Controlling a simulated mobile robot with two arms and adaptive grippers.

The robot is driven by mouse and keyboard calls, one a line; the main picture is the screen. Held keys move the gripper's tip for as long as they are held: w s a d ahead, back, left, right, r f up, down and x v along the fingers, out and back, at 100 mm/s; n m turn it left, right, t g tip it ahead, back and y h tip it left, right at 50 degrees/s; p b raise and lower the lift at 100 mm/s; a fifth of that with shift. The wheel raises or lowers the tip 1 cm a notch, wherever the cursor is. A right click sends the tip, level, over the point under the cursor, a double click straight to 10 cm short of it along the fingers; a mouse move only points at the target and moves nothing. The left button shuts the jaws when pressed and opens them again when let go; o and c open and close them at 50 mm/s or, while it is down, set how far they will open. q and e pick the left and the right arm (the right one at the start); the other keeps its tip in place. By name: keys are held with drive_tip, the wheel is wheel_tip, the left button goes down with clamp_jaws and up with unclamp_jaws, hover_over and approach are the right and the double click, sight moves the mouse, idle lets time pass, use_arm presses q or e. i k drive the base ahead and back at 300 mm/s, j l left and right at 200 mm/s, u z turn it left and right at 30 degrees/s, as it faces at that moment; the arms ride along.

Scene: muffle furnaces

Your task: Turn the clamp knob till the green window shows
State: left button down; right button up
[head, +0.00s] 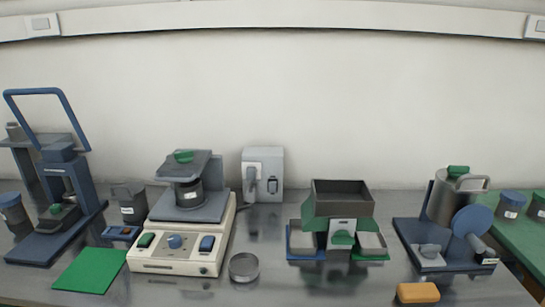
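A beige machine (168,263) stands left of centre on the bench. Its front panel has a green part (146,240), a round blue knob (175,241) and a blue switch (207,243). On its grey platform stands a dark labelled cylinder under a tilted grey plate (186,165), with a green knob-like part (184,156) on top. At the right, a grey cylinder device (446,203) carries another green top part (458,171). I cannot tell which of these is the clamp knob, and I cannot make out a green window. Neither of my grippers is in view.
A blue press with a raised loop handle (60,185) stands at the left, a green mat (90,270) before it. A round metal dish (243,267) lies right of the machine. A grey tray device (342,200) and an orange block (418,292) are farther right.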

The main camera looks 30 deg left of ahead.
sight(183, 157)
drive_tip(key=u, duration=1.65)
